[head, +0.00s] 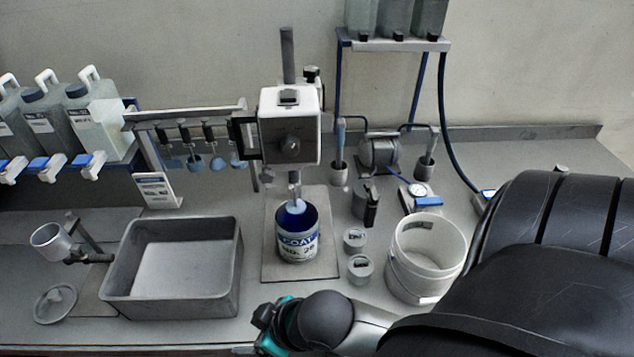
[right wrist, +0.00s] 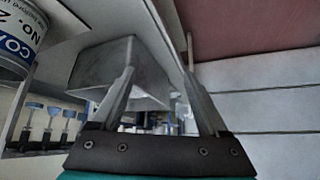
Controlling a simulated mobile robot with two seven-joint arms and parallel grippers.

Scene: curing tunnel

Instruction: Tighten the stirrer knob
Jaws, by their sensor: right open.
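The stirrer (head: 288,125) is a white box-shaped head on an upright post in the middle of the head view. A round dark knob (head: 290,146) is on its front face, and a smaller black knob (head: 312,73) sits on the clamp behind its top. Its shaft runs down into a blue-and-white paint can (head: 297,246). My right gripper (head: 266,330) is low at the bench's front edge, below and apart from the stirrer; its fingers are barely visible there. In the right wrist view the gripper (right wrist: 160,62) is open with nothing between its fingers. My left gripper is not in view.
A grey tray (head: 228,287) stands left of the can, and a white bucket (head: 425,287) stands right. Two small lidded tins (head: 358,268) sit between can and bucket. A rail with hanging tools (head: 190,118) extends left of the stirrer. Bottles (head: 98,115) stand at left.

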